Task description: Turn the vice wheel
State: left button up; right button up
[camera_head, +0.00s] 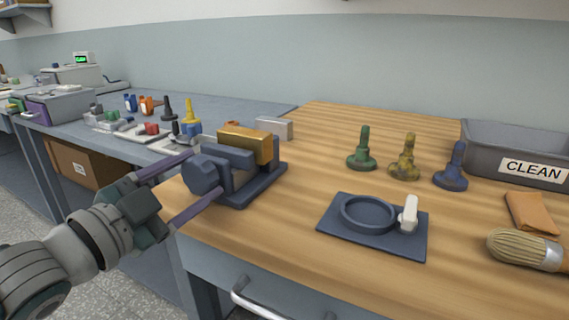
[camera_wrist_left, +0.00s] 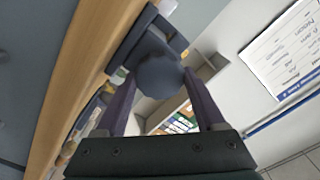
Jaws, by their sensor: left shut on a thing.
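The vice (camera_head: 245,188) is dark blue and stands at the left corner of the wooden bench, with a brass-coloured block (camera_head: 245,144) between its jaws. Its wheel (camera_head: 203,176) is a dark faceted knob facing my left arm. My left gripper (camera_head: 205,173) reaches in from the left, with one finger on each side of the wheel, shut on it. In the left wrist view the wheel (camera_wrist_left: 160,78) shows between the two fingers and partly hides the vice behind it. My right gripper is not in view.
A dark plate with a ring (camera_head: 335,243) and a white piece (camera_head: 408,213) lies right of the vice. Green, yellow and blue bobbin-like pieces (camera_head: 363,150) stand behind. A grey CLEAN bin (camera_head: 490,135), cloth (camera_head: 530,213) and brush (camera_head: 520,248) are at right. A drawer handle (camera_head: 270,305) juts out in front.

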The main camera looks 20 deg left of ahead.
pick_arm(q)
jog(key=shift+n, duration=0.7)
jog(key=o, duration=1.3)
jog(key=shift+o, duration=0.2)
jog(key=s+p, duration=0.1)
jog(key=s, duration=0.9)
jog(key=shift+a, duration=0.45)
